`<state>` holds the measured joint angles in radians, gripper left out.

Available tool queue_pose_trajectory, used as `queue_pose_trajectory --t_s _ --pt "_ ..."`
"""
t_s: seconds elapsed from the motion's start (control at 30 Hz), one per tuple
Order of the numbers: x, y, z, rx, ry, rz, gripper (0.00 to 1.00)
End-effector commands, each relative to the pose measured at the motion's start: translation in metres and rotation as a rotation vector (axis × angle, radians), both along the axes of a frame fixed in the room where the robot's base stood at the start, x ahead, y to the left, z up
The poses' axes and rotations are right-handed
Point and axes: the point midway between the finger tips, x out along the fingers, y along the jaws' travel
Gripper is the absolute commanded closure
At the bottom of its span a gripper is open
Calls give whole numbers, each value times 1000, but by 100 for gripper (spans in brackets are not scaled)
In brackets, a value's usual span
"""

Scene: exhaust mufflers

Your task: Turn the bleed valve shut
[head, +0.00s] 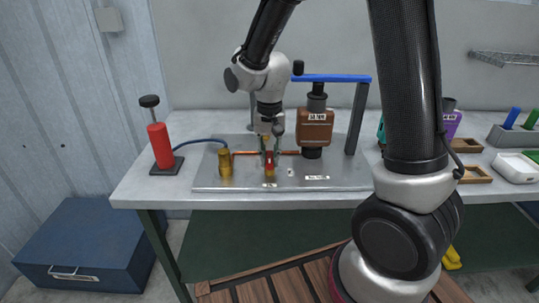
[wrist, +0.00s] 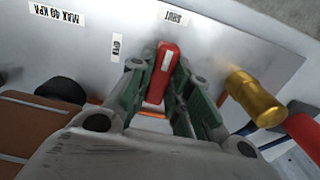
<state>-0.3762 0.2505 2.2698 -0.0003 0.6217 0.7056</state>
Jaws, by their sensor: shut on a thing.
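The bleed valve's red lever (wrist: 167,62) has a white stripe and lies between my fingers in the wrist view. Its free end points toward the label "SHUT" (wrist: 173,17). A smaller label (wrist: 117,48) is beside it. In the head view the red lever (head: 269,167) shows below my gripper (head: 267,152), above the metal plate (head: 350,181). My gripper (wrist: 160,85) is shut on the lever, with a green-padded finger on each side. The valve body is mostly hidden by my gripper.
A brass cylinder (head: 225,163) stands left of the valve, joined by a blue hose to a red pump (head: 160,145). On the right are a brown canister (head: 314,127) and a blue-topped frame (head: 358,118). The plate's front strip is clear.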

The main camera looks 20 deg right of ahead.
Motion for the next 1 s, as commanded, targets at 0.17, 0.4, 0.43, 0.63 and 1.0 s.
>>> queue_pose_trajectory --t_s 0.17,0.4,0.43,0.63,1.0 --pt "1 0 1 1 -3 -1 60" --pt "0 0 0 1 -1 0 59" --pt "0 0 0 1 -1 0 59" --pt "1 0 15 2 -5 0 59" --pt "1 0 94 2 -6 -1 59"
